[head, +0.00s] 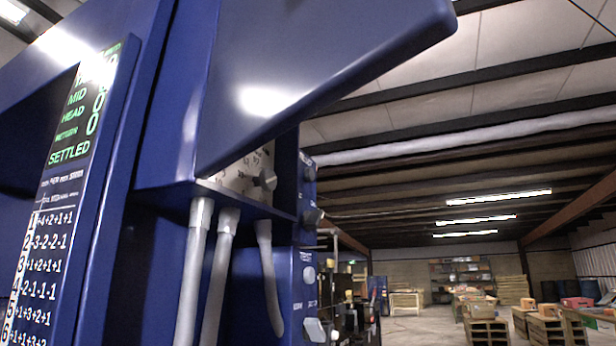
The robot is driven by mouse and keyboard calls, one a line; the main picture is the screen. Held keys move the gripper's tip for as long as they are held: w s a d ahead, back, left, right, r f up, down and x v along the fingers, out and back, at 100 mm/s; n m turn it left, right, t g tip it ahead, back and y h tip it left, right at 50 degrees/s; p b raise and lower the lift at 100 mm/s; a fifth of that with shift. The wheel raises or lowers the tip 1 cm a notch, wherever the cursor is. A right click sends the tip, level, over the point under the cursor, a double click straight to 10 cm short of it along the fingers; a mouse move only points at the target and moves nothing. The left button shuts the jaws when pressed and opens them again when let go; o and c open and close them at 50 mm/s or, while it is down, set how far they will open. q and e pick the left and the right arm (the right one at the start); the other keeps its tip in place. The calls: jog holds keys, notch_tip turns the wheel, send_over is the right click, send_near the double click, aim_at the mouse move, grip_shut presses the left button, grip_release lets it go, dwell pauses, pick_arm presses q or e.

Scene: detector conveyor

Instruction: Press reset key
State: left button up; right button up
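A blue detector cabinet (165,110) fills the left side, seen close and tilted. Its narrow side panel (299,240) carries two dark knobs (309,173) in the upper part. Below them is a pale round button (309,275) under a small label that may read "TEST" or "RESET". A white switch or key (315,330) sits near the bottom edge. I cannot tell for certain which one is the reset key. The display (72,130) shows green text, including "MID", "HEAD" and "SETTLED". Neither of my grippers is in view.
A blue hood (320,70) juts out above the panel. Grey cables (215,270) hang below a recess with another knob (265,181). A printed number chart (45,270) is at left. Pallets with boxes (487,325) stand far right; the floor (420,330) between is partly open.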

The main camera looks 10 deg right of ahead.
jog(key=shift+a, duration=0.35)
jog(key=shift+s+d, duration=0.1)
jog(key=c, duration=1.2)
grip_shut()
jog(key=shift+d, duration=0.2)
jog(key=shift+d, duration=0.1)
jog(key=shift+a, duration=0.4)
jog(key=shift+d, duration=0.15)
